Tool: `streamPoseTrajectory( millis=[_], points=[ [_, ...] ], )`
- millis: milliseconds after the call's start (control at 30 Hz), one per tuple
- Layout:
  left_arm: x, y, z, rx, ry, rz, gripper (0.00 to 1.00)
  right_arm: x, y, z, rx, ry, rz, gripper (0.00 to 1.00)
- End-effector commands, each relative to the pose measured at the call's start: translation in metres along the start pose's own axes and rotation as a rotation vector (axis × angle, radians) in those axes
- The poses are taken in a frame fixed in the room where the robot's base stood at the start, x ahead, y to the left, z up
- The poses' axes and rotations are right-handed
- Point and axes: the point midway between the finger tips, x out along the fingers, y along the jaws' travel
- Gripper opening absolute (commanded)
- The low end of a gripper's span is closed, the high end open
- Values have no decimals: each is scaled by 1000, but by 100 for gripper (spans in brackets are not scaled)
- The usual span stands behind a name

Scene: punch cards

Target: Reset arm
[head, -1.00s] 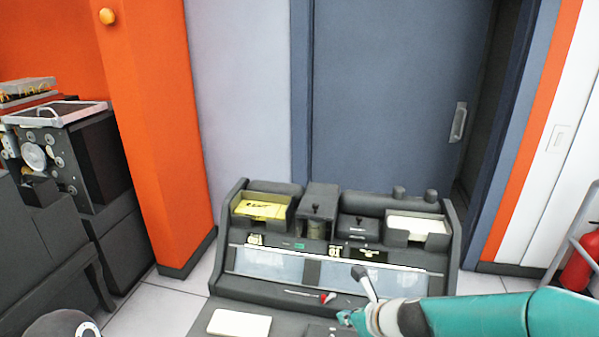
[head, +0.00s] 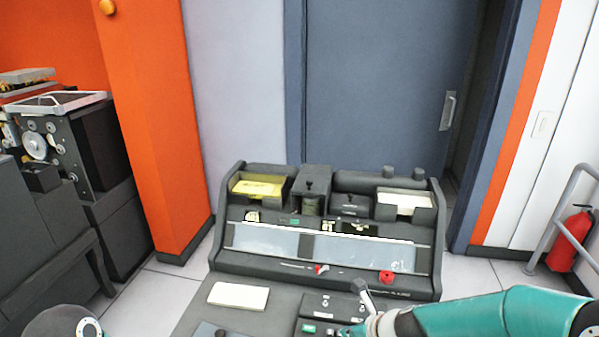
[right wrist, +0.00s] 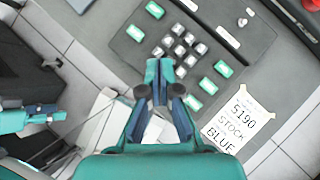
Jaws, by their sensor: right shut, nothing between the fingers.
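My right arm comes in from the lower right of the head view, and its gripper end is low over the front of the grey punch card console (head: 230,262), partly cut off by the bottom edge. In the right wrist view, my right gripper (right wrist: 160,68) is shut and empty, above the console's keypad (right wrist: 180,47) of grey keys and green buttons. A teal and blue part of my left arm (right wrist: 30,118) shows at the left edge of the right wrist view; its fingers cannot be made out clearly.
The console holds a yellow card stack (head: 258,187), a white card stack (head: 404,200) and a red knob (head: 386,277). A white card stack (head: 238,296) lies at its front left. A paper label (right wrist: 238,120) lies by the keypad. A fire extinguisher (head: 572,240) stands at right.

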Motion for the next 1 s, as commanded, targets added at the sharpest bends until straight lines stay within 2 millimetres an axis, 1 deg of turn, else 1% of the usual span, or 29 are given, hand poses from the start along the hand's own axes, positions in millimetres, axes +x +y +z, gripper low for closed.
streamPoseTrajectory(
  millis=[33,67,167,233,267,367,400,467,500,567,600,667,700,733,800,900,1000],
  points=[
    [6,-2,0,0,-1,0,40,12,1,-18,-1,28,10,0],
    [8,-3,0,0,-1,0,40,17,2,-26,-3,42,15,0],
    [15,-6,1,0,-2,0,40,34,4,-59,-22,99,33,0],
    [21,-8,1,0,-2,0,40,47,7,-86,-50,143,49,0],
    [24,-9,1,0,-2,0,40,53,9,-102,-77,168,60,0],
    [35,-13,0,0,-1,0,40,74,18,-158,-208,251,108,0],
    [40,-15,0,0,-1,0,40,81,24,-184,-290,286,139,0],
    [48,-18,0,0,-1,0,40,91,34,-226,-453,332,201,0],
    [53,-19,0,0,-1,0,40,96,43,-253,-585,353,253,0],
    [60,-22,0,0,-1,0,40,100,59,-293,-826,361,350,0],
    [63,-23,0,0,-1,0,40,100,69,-312,-995,345,412,0],
    [65,-24,0,0,-2,0,40,98,83,-333,-1243,298,496,0],
    [65,-24,0,0,-2,0,40,96,90,-340,-1405,254,539,0],
    [64,-23,0,0,-2,0,40,94,96,-344,-1523,216,567,0],
    [63,-23,0,0,-1,0,40,90,104,-344,-1773,128,602,0],
    [62,-23,0,0,-1,0,40,89,108,-340,-2048,25,608,0],
    [62,-23,0,0,-1,0,40,92,106,-336,-2209,-25,595,0]
  ],
)
